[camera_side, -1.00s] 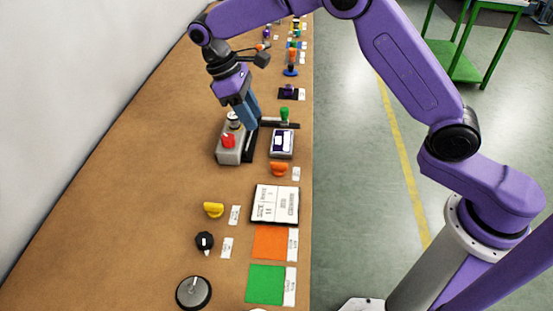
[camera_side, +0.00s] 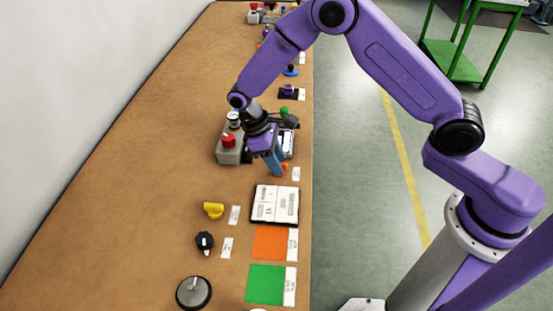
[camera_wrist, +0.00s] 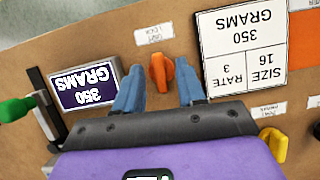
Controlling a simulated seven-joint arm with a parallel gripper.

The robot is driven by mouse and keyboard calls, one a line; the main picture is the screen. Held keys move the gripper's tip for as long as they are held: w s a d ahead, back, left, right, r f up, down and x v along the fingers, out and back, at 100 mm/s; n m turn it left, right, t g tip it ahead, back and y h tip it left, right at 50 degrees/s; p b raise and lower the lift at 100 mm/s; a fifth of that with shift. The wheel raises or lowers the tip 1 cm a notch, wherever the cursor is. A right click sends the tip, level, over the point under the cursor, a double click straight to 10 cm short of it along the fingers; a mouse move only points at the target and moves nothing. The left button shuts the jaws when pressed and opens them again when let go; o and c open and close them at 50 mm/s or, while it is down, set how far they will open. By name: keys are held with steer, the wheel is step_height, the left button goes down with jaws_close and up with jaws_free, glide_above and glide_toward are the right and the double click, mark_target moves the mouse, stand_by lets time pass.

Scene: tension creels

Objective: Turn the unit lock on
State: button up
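The unit lock is an orange knob (camera_wrist: 160,74) on the table, with a white label (camera_wrist: 154,34) beside it that seems to read unit lock. In the side view only a bit of the orange knob (camera_side: 285,167) shows past my gripper (camera_side: 276,173). My gripper's blue fingers (camera_wrist: 158,72) are apart in the wrist view, one on each side of the knob. I cannot tell whether either finger touches it. The knob's handle points roughly along the gap between the fingers.
A display reading 350 grams (camera_wrist: 86,88) and a green-handled lever (camera_wrist: 16,110) lie to one side. A printed card (camera_wrist: 243,50) lies on the other, with a yellow knob (camera_wrist: 273,144) nearby. A grey box with a red button (camera_side: 229,141) stands close behind the gripper.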

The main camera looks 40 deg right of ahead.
jaws_close()
stand_by(0.4)
steer(key=m+y, duration=0.1)
steer(key=m, duration=0.3)
steer(key=shift+d+g, duration=0.1)
steer(key=shift+g, duration=0.3)
steer(key=m+y, duration=0.2)
steer(key=m, duration=0.2)
steer(key=shift+w+d, duration=0.1)
steer(key=m+y, duration=0.1)
steer(key=m, duration=0.4)
steer(key=shift+d+y, duration=0.15)
steer(key=shift+y, duration=0.25)
steer(key=shift+m+t+y, duration=0.4)
steer(key=shift+m+y, duration=0.1)
steer(key=shift+m, duration=1.3)
